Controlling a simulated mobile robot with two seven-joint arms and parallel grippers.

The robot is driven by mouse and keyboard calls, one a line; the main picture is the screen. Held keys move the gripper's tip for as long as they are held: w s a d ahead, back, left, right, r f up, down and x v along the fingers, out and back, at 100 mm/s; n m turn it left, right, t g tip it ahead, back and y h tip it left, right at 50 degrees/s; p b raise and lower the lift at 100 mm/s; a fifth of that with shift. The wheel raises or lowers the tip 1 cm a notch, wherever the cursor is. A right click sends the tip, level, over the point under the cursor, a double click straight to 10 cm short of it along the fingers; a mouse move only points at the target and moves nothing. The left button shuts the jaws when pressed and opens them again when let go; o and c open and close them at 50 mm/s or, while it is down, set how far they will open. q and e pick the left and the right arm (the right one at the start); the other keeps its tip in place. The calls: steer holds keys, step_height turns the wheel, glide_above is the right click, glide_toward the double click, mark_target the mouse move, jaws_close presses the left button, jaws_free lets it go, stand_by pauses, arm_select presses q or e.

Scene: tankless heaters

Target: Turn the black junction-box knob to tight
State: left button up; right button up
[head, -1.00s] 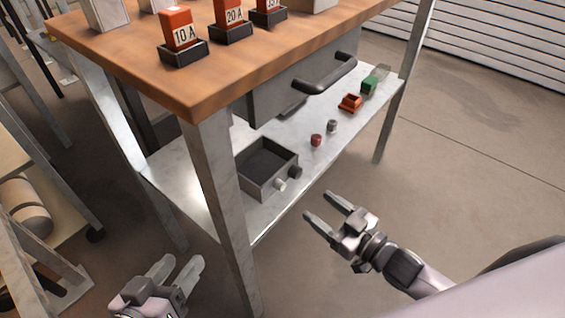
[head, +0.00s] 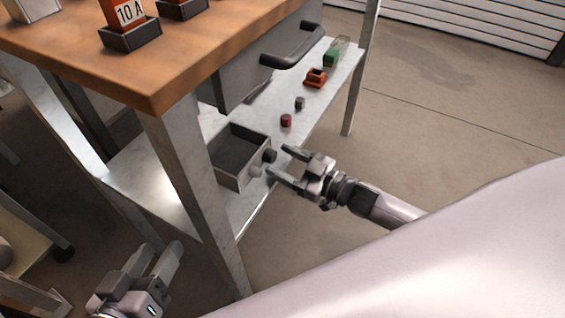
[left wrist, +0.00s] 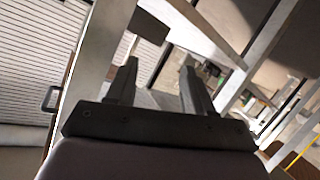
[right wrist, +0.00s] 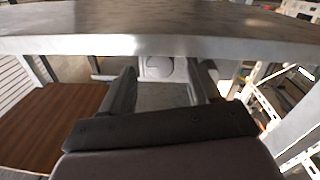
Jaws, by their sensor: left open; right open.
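The grey open junction box (head: 226,165) sits on the lower metal shelf, with a black knob (head: 269,155) and a whitish knob (head: 256,171) on its front side. My right gripper (head: 279,161) is open, its fingertips close to the two knobs in the head view; contact cannot be told. In the right wrist view the fingers (right wrist: 160,80) are apart below the pale shelf edge, and a rounded grey shape between them is unclear. My left gripper (head: 158,254) is open and empty, low at the left beside the table leg; its fingers also show in the left wrist view (left wrist: 158,78).
A dark red piece (head: 286,120), a small grey piece (head: 299,103), an orange part (head: 315,78) and a green part (head: 331,57) lie along the shelf (head: 262,112). The wooden tabletop (head: 170,60), a drawer handle (head: 292,46) and a front leg (head: 195,200) are nearby obstacles.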

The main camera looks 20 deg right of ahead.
arm_select(q)
steer(key=shift+a+r, duration=0.15)
steer(key=shift+a, duration=0.1)
arm_select(e)
steer(key=shift+w+a, duration=0.2)
steer(key=shift+w, duration=0.05)
steer(key=c, duration=1)
steer(key=shift+r+m+p, duration=0.35)
steer(key=shift+m+p, duration=0.45)
steer(key=shift+p, duration=0.4)
steer(key=shift+c, duration=0.2)
steer(key=shift+m+p, duration=0.5)
steer(key=shift+p, duration=0.05)
steer(key=shift+f+m+p, duration=0.1)
steer(key=shift+m+p, duration=0.55)
steer(key=shift+m, duration=0.35)
arm_select(q)
steer(key=a, duration=0.1)
steer(key=y, duration=0.1)
steer(key=a+y, duration=0.1)
steer(key=shift+s+a+r, duration=0.25)
steer(key=shift+s+a, duration=0.05)
steer(key=shift+s, duration=0.05)
arm_select(e)
steer(key=shift+f+m, duration=0.2)
steer(key=shift+m, duration=0.3)
steer(key=o, duration=1)
